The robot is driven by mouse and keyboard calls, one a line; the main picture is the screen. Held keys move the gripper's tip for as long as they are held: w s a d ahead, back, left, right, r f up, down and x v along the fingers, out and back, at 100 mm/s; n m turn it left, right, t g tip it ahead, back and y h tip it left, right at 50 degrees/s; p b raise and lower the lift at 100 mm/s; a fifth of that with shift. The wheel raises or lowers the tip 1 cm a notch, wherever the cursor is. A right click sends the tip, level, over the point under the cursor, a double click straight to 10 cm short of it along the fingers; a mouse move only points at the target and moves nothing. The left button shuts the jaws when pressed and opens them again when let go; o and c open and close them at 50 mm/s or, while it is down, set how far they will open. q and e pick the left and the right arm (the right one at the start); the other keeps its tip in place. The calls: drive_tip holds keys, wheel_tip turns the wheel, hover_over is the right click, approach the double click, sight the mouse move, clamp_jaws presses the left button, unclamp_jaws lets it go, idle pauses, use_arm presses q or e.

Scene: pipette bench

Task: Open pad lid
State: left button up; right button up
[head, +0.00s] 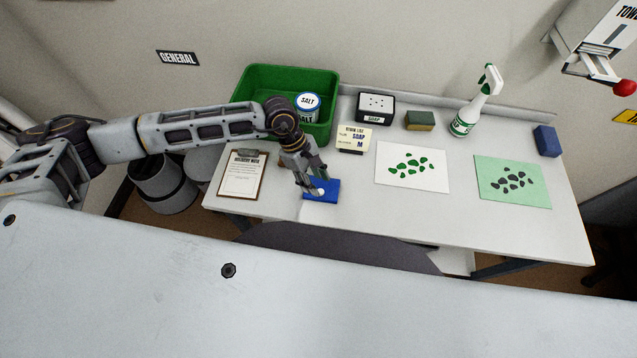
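A small blue pad (331,196) lies near the front edge of the white table, its lid apparently on it. A small whitish spot, perhaps a knob, shows on its top beside my fingers. My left gripper (314,187) reaches down over the pad's left part, pointing at its top. Its fingers stand apart and hide part of the pad. I cannot tell whether they touch the lid. My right gripper is not in view.
A clipboard (242,174) lies left of the pad. Behind stand a green bin (262,78) with a salt tub (308,103), a small card (353,138), a soap box (375,106), a sponge (420,121) and a spray bottle (468,117). Spotted white (432,182) and green (537,199) sheets lie right.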

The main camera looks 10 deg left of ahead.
sight(320, 191)
use_arm(q)
drive_tip(key=shift+x, duration=1.65)
clamp_jaws()
